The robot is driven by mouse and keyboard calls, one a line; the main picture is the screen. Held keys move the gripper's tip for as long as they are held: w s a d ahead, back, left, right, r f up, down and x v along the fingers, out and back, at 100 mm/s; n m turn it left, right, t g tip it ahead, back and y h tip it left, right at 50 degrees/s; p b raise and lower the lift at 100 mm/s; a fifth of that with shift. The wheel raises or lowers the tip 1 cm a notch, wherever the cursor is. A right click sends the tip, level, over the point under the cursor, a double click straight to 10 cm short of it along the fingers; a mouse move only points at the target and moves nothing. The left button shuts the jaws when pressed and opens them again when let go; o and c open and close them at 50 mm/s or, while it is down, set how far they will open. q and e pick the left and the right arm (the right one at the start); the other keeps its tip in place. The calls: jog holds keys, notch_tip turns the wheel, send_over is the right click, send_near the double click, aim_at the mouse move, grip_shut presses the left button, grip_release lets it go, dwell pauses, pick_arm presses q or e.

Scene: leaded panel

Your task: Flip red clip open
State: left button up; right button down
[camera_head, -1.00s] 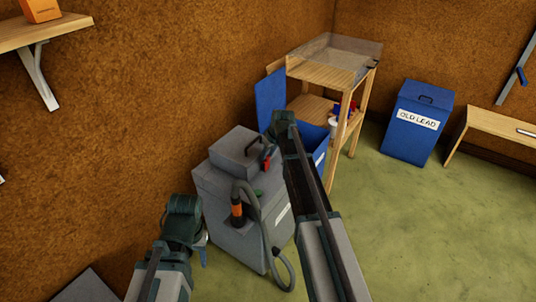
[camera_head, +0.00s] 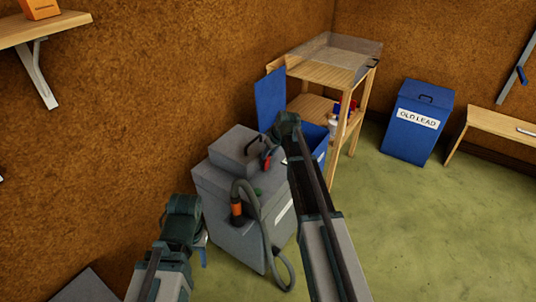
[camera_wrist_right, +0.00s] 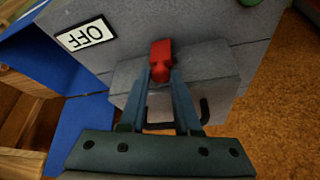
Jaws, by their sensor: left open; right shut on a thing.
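The red clip (camera_wrist_right: 160,56) is on the side of a grey machine (camera_head: 232,200), at the seam under its box-shaped lid (camera_head: 238,147). In the right wrist view my right gripper (camera_wrist_right: 161,70) is shut on the clip, one finger on each side of it. In the head view only a bit of red (camera_head: 265,158) shows beside my right gripper (camera_head: 270,156); the clip's exact tilt cannot be told there. My left gripper (camera_head: 203,243) is open and empty, low to the left of the machine, mostly hidden by its own wrist.
The machine carries a grey hose (camera_head: 262,225) with an orange cuff, a black lid handle and an OFF label (camera_wrist_right: 86,38). A blue bin (camera_head: 270,97) with raised lid and a wooden shelf stand (camera_head: 351,126) stand close behind. Green floor is clear at right.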

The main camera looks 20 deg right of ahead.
jog(key=shift+s+d+f+b, duration=0.25)
jog(key=shift+s+f+b, duration=0.1)
jog(key=shift+s, duration=0.1)
jog(key=s+d+f+t+y+b, duration=0.1)
jog(key=t+b, duration=0.1)
jog(key=b, duration=0.1)
jog(key=s+d+f+t+y+b, duration=0.1)
jog(key=t+y+b, duration=0.1)
jog(key=b, duration=0.2)
jog(key=shift+s, duration=0.3)
jog(key=f+t+y+b, duration=0.1)
jog(key=b, duration=0.3)
jog(key=s+d+f+t+y+b, duration=0.1)
jog(key=t+b, duration=0.1)
jog(key=b, duration=0.2)
jog(key=s+f+t+y+b, duration=0.1)
jog(key=b, duration=0.3)
jog(key=shift+d+m, duration=0.3)
jog(key=shift+m, duration=0.1)
jog(key=shift+s+d+t+y+b, duration=0.15)
jog(key=shift+t+y+b, duration=0.15)
jog(key=shift+t+b, duration=0.55)
jog(key=shift+g, duration=0.25)
jog(key=c, duration=0.9)
grip_release()
jog(key=p+v, duration=0.1)
jog(key=v, duration=1.2)
jog(key=shift+s+p, duration=0.3)
jog(key=shift+s, duration=0.05)
